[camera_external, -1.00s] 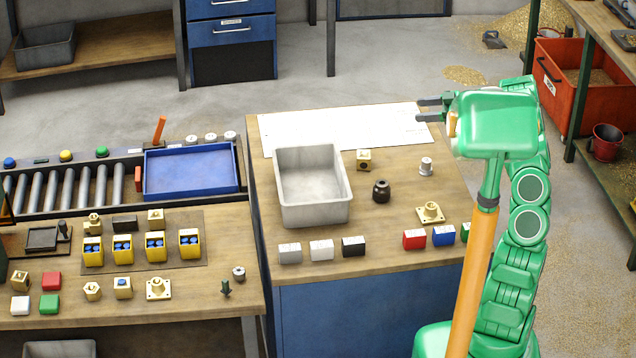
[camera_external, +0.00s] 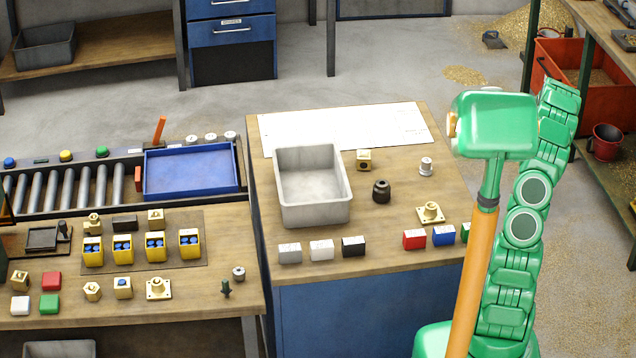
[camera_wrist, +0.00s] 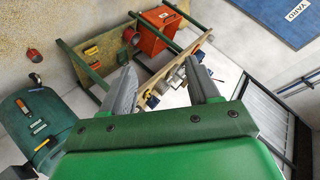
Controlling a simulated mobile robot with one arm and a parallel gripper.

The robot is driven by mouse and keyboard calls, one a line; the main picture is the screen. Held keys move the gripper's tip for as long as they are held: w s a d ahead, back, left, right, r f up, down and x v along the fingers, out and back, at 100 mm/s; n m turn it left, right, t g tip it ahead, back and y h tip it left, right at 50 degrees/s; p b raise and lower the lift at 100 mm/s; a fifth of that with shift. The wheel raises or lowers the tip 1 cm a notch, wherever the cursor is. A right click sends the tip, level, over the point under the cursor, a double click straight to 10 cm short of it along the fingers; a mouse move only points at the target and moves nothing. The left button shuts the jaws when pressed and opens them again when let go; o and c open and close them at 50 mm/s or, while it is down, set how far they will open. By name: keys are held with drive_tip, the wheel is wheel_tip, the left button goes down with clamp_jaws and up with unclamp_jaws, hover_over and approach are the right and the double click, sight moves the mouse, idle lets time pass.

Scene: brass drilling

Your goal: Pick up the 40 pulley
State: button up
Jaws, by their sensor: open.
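A small silver spool-shaped pulley (camera_external: 426,166) stands on the right half of the middle bench, and a similar grey one (camera_external: 239,273) sits near the right edge of the left bench. I cannot read a size on either, so I cannot tell which is the 40 pulley. My gripper (camera_wrist: 165,82) is open and empty in the wrist view, its two grey fingers wide apart. It faces the shelving and floor, away from the benches. In the external view its fingers are out of sight.
The middle bench also holds a grey tray (camera_external: 279,207), a white sheet (camera_external: 345,125), a dark round part (camera_external: 381,191), a brass flanged part (camera_external: 431,212) and several coloured blocks along its front. A red bin (camera_wrist: 155,38) stands by the shelving.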

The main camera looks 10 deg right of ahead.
drive_tip(key=s+a+f+m+g+y, duration=0.4)
drive_tip(key=s+a+f+m+y, duration=0.3)
drive_tip(key=a+f, duration=0.4)
drive_tip(key=s+a+r+m+y, duration=0.1)
drive_tip(key=a+r+y, duration=0.2)
drive_tip(key=a, duration=0.4)
drive_tip(key=s+a+r+m+t+y, duration=0.1)
drive_tip(key=a+r+y, duration=0.2)
drive_tip(key=a, duration=0.4)
drive_tip(key=s+a+r+m+y, duration=0.1)
drive_tip(key=a+r+y, duration=0.25)
drive_tip(key=a, duration=0.35)
approach(428, 160)
drive_tip(key=shift+s+a+r+m+h, duration=0.15)
drive_tip(key=shift+r+m+h, duration=0.15)
drive_tip(key=shift+r+h, duration=0.15)
drive_tip(key=shift+f, duration=0.6)
drive_tip(key=shift+a, duration=0.2)
drive_tip(key=shift+x, duration=1.2)
drive_tip(key=a, duration=0.1)
drive_tip(key=w+a, duration=0.1)
drive_tip(key=w, duration=0.1)
drive_tip(key=shift+a+f, duration=0.25)
drive_tip(key=shift+a, duration=0.15)
drive_tip(key=shift+x, duration=0.9)
